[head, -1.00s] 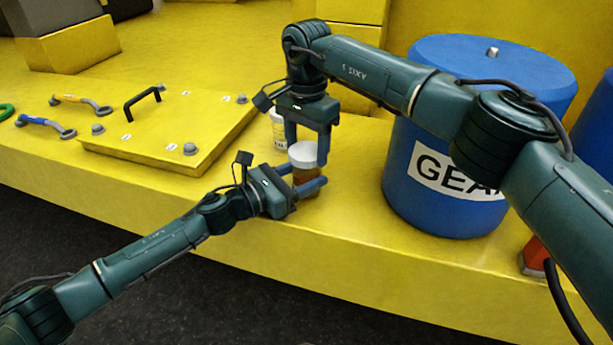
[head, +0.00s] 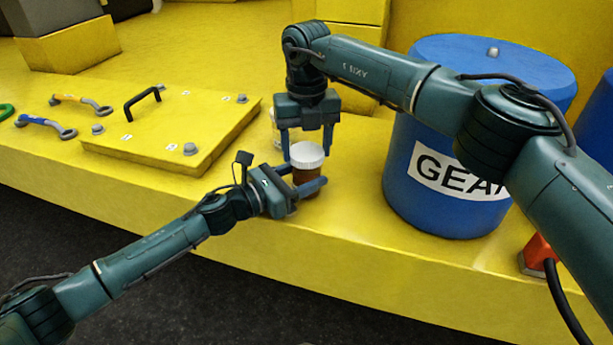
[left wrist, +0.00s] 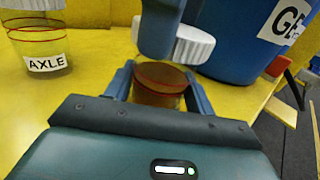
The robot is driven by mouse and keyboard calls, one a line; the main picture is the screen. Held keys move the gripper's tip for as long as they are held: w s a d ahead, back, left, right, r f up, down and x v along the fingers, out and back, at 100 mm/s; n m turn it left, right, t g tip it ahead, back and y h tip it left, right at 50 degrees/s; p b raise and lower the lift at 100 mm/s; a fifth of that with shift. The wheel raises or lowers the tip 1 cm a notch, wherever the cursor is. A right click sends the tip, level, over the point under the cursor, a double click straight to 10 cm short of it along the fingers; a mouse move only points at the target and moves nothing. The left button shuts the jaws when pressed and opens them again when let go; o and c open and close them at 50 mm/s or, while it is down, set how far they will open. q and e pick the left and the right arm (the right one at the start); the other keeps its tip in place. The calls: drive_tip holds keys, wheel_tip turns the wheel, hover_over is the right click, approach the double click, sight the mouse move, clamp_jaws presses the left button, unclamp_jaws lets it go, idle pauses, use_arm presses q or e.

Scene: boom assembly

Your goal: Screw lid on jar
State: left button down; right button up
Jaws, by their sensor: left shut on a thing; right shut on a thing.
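The jar (head: 307,182) is small and brown. It stands near the front edge of the yellow bench, and it also shows in the left wrist view (left wrist: 160,92). My left gripper (head: 306,190) is shut around it from the left side. The white ribbed lid (head: 307,156) is between the fingers of my right gripper (head: 307,152), which points down from above and is shut on it. In the left wrist view the lid (left wrist: 190,46) shows above and right of the jar's middle, partly hidden by a right finger. I cannot tell if lid and jar touch.
A clear jar (left wrist: 36,48) labelled AXLE stands just behind. A large blue drum (head: 438,205) marked GEAR stands to the right. A yellow panel (head: 160,140) with a black handle and two wrenches (head: 46,126) lie to the left.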

drive_tip(key=m, duration=0.6)
drive_tip(key=o, duration=1.1)
drive_tip(key=shift+r, duration=2.25)
drive_tip(key=shift+c, duration=0.4)
